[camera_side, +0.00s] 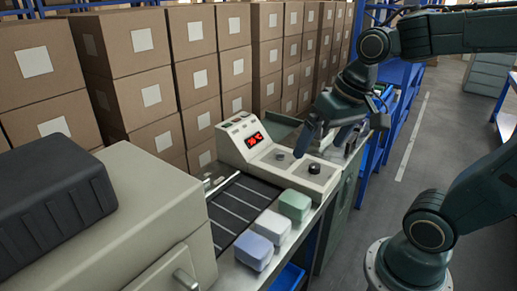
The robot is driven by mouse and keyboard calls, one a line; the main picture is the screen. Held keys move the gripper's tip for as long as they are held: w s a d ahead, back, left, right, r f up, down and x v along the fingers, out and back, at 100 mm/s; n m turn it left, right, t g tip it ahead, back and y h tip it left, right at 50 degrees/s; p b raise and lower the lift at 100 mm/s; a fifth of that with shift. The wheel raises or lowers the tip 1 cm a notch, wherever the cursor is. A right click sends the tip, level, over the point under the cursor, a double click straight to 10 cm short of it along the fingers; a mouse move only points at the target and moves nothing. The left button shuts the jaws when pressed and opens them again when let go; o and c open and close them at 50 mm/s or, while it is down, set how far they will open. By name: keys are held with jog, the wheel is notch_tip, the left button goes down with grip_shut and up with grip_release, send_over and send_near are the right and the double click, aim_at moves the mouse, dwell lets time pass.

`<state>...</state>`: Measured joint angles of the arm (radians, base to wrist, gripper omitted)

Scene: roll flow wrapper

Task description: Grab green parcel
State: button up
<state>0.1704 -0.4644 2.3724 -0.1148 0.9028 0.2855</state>
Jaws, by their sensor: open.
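The green parcel (294,205) is a pale green block on the metal ledge beside the conveyor, in front of the control panel. It is the farthest of a row of three parcels. A white parcel (272,225) stands just in front of it, and a bluish parcel (254,251) is nearest the camera. My gripper (318,140) hangs open above the control panel, behind the green parcel and higher than it. Nothing shows between its fingers, and it is apart from the parcels.
The control panel (252,150) with a red display and knobs stands close behind the green parcel. The slatted conveyor (236,212) runs at its left. A beige machine housing (130,215) fills the lower left. Stacked cartons (205,75) line the back. Above the parcels is free room.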

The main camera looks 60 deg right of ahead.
jog(key=w+d+f+m+g+y, duration=0.1)
jog(key=w+d+f+m+g, duration=0.1)
jog(key=w+d+f+m, duration=0.45)
jog(key=m+g+y, duration=0.2)
jog(key=m+y, duration=0.1)
jog(key=m, duration=0.5)
send_near(295, 198)
jog(key=v, duration=0.3)
jog(key=shift+s+d+r, duration=0.15)
jog(key=shift+s+d, duration=0.05)
jog(key=shift+x, duration=4.3)
jog(key=shift+w+a, duration=0.1)
jog(key=shift+a, duration=0.05)
jog(key=shift+x, duration=2.55)
